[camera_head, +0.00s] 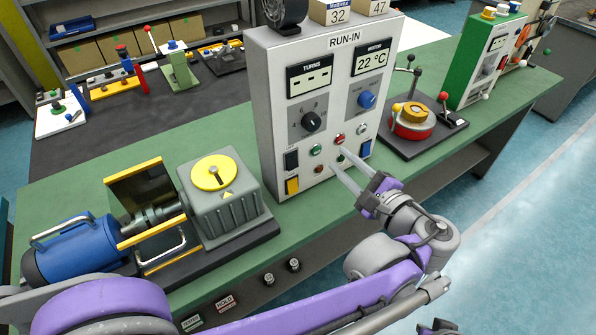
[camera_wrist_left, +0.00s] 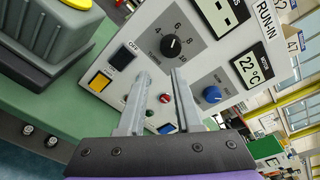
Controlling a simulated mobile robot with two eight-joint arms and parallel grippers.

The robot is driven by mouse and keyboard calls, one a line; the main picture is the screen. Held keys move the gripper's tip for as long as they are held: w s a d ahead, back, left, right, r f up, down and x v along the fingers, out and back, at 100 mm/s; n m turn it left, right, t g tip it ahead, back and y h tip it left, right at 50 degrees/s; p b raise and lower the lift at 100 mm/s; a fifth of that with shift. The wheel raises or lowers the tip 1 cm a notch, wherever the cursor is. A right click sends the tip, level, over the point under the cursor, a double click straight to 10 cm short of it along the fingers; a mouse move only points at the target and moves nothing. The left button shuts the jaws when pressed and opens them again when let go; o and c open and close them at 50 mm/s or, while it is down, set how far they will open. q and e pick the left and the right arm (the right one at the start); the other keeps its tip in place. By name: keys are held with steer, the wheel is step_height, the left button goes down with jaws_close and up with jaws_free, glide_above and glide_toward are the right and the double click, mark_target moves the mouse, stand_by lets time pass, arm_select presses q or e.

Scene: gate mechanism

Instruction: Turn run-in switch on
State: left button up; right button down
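The grey RUN-IN panel (camera_head: 322,110) stands upright on the green bench. On its lower face are a black rocker switch (camera_head: 291,159) at left above a yellow piece (camera_head: 292,185), several small red and green buttons or lamps, and a dark switch with a blue piece (camera_head: 366,149) at right. The left rocker (camera_wrist_left: 122,57) also shows in the left wrist view with an OFF label above it. My left gripper (camera_head: 337,157) is open and empty, its two fingers pointing at the small buttons; contact cannot be told. A dark part at the bottom edge may be my right gripper (camera_head: 440,328).
Higher on the panel are a black dial (camera_head: 311,121) and a blue knob (camera_head: 367,99). A grey box with a yellow disc (camera_head: 214,172) and a blue motor (camera_head: 75,250) stand left. A red and yellow fixture (camera_head: 412,120) stands right. Floor is clear in front.

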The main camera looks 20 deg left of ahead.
mark_target(293, 168)
arm_select(q)
steer(key=s+f+m+b, duration=0.1)
steer(key=f+m, duration=0.1)
steer(key=s+f+m+b, duration=0.1)
steer(key=f+m+b, duration=0.1)
steer(key=f+m, duration=0.1)
steer(key=s+f+m+g+b, duration=0.1)
steer(key=s+f+m+b, duration=0.1)
steer(key=f+m, duration=0.1)
steer(key=shift+d+f, duration=0.2)
jaws_close()
steer(key=shift+s+f+m+b, duration=0.35)
steer(key=shift+f+m, duration=0.1)
steer(key=shift+m, duration=0.55)
steer(key=shift+w+a, duration=0.1)
steer(key=x, duration=1.3)
steer(key=shift+w+a+r, duration=0.15)
steer(key=shift+w+a, duration=0.05)
steer(key=shift+a, duration=0.2)
